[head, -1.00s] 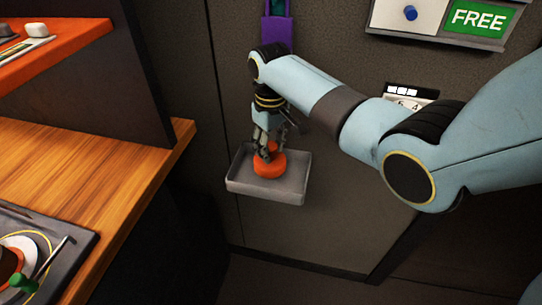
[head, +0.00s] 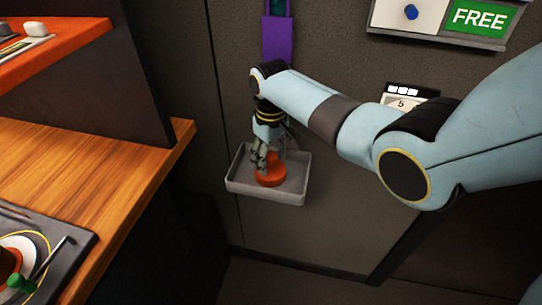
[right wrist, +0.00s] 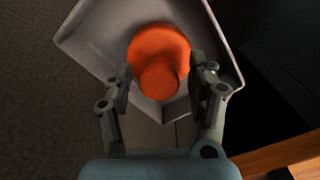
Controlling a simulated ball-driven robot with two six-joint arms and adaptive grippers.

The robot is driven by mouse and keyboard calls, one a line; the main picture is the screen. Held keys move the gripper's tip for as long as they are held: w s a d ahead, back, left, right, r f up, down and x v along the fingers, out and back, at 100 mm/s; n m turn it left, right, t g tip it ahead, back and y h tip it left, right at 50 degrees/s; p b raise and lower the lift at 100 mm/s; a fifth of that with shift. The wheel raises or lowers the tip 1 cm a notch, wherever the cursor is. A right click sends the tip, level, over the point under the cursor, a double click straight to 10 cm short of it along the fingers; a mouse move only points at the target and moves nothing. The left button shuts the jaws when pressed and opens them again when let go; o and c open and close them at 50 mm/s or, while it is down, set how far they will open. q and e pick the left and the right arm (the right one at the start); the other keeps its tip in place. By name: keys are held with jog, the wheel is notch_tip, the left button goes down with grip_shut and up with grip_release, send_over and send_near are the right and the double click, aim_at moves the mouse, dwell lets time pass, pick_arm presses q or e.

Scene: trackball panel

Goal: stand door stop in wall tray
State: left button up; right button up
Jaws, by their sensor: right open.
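The orange door stop (head: 270,177) stands in the grey wall tray (head: 285,196), its wide base down and its narrower knob up. It also shows in the right wrist view (right wrist: 158,62), inside the tray (right wrist: 95,35). My right gripper (head: 260,165) is above the tray, right at the door stop. In the right wrist view my right gripper (right wrist: 160,80) has its fingers apart, one on each side of the door stop, with gaps visible beside the knob. My left gripper is in neither view.
A wooden counter (head: 100,185) with an orange shelf (head: 60,50) above it stands at the left. A purple holder (head: 277,38) hangs on the wall above the tray. A panel with a green FREE sign (head: 480,18) is at upper right.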

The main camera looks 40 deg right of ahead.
aim_at(271, 156)
notch_tip(271, 156, up, 8)
jog(key=shift+f+p, duration=0.15)
jog(key=shift+p, duration=0.2)
dwell(0.4)
